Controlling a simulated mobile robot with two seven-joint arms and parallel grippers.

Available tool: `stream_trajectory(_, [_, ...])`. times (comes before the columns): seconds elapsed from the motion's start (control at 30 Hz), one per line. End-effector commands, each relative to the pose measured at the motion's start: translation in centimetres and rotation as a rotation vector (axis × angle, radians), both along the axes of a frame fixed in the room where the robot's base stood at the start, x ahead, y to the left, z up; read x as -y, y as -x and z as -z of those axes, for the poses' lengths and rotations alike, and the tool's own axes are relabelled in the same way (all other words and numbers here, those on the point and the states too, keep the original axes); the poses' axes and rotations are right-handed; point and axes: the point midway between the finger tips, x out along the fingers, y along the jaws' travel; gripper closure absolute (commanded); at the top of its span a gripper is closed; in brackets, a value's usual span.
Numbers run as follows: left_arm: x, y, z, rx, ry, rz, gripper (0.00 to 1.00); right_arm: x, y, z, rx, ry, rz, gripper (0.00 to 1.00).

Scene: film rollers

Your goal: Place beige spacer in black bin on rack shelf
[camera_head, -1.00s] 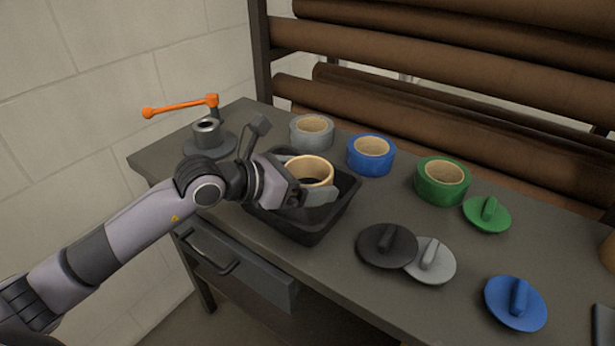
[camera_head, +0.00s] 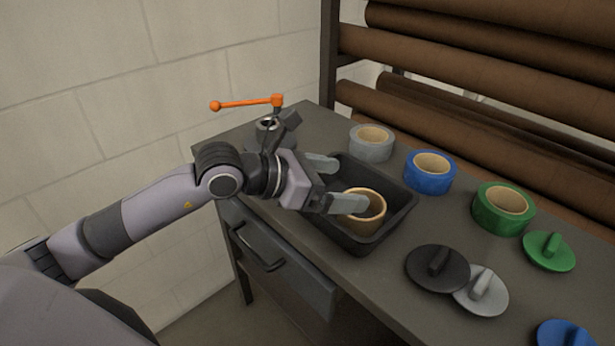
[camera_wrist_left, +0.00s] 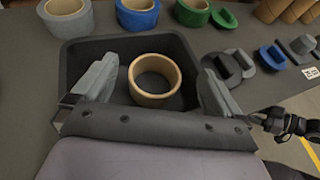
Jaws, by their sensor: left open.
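The beige spacer (camera_head: 364,218) is a short open ring that sits inside the black bin (camera_head: 404,212). The bin rests on the grey table, below the brown rollers. In the left wrist view the spacer (camera_wrist_left: 154,84) lies in the bin (camera_wrist_left: 112,44) between and ahead of the two open fingers (camera_wrist_left: 152,90), touching neither. My right gripper does not show clearly in the head view.
Grey (camera_head: 371,146), blue (camera_head: 430,176) and green (camera_head: 503,212) tape rolls stand behind and right of the bin. Black (camera_head: 437,270), grey (camera_head: 482,294), green (camera_head: 549,254) and blue (camera_head: 566,336) handled discs lie at the right. An orange-handled crank (camera_head: 250,104) stands back left.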

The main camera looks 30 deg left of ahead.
Motion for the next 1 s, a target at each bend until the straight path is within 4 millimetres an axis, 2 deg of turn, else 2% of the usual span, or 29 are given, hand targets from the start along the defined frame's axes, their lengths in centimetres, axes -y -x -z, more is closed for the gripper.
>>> stream_trajectory(0.2, [-2.4,2.5,-1.3,0.001,-0.004,-0.001,0.0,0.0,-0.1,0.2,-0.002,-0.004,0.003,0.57])
stream_trajectory(0.4, [-3.5,3.7,-2.1,0.002,-0.001,-0.001,0.0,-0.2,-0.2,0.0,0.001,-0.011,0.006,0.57])
stream_trajectory(1.0, [-3.8,4.1,-2.4,0.003,0.001,0.0,0.0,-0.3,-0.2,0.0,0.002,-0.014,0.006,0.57])
